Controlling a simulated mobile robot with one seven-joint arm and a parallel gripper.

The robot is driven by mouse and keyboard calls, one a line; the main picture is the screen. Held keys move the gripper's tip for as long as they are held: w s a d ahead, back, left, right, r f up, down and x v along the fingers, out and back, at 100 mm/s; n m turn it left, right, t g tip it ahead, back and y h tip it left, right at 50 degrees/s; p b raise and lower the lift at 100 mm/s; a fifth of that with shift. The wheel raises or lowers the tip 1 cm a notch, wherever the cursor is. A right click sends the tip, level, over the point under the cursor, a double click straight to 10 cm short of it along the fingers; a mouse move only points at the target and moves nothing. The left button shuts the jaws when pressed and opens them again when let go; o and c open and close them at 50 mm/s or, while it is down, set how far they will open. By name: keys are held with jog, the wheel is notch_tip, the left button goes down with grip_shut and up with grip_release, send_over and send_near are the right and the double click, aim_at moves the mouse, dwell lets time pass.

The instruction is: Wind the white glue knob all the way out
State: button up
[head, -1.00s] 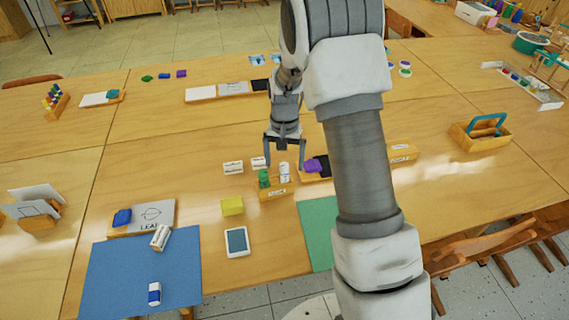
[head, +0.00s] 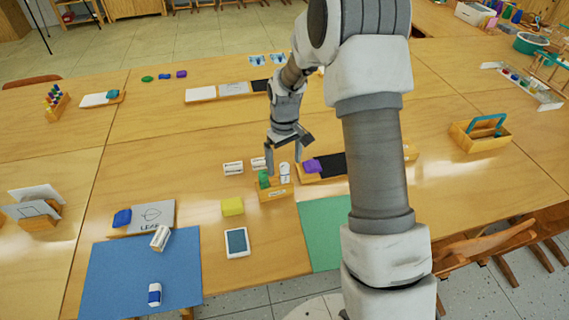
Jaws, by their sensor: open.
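A small wooden holder (head: 276,193) stands near the middle of the table, with a label on its front. A green piece (head: 264,179) sits in its left part and a white upright piece (head: 285,173), which looks like the white glue knob, in its right part. My gripper (head: 284,160) points down just above and around the holder, with its fingers apart. The right finger is close to the white piece; I cannot tell whether it touches. Nothing shows between the fingers as held.
A purple block (head: 312,166) on a dark-topped tray (head: 331,167) lies just right of the holder. White labelled blocks (head: 233,168) stand to its left. A yellow block (head: 232,206), a white tablet (head: 237,242), a blue mat (head: 140,275) and a green mat (head: 325,232) lie nearer.

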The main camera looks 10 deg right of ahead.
jog(key=n, duration=0.2)
jog(key=shift+n, duration=0.3)
jog(key=c, duration=1.4)
jog(key=shift+c, duration=0.2)
jog(key=m, duration=0.5)
jog(key=shift+m, duration=0.4)
jog(key=o, duration=1.4)
jog(key=shift+o, duration=0.2)
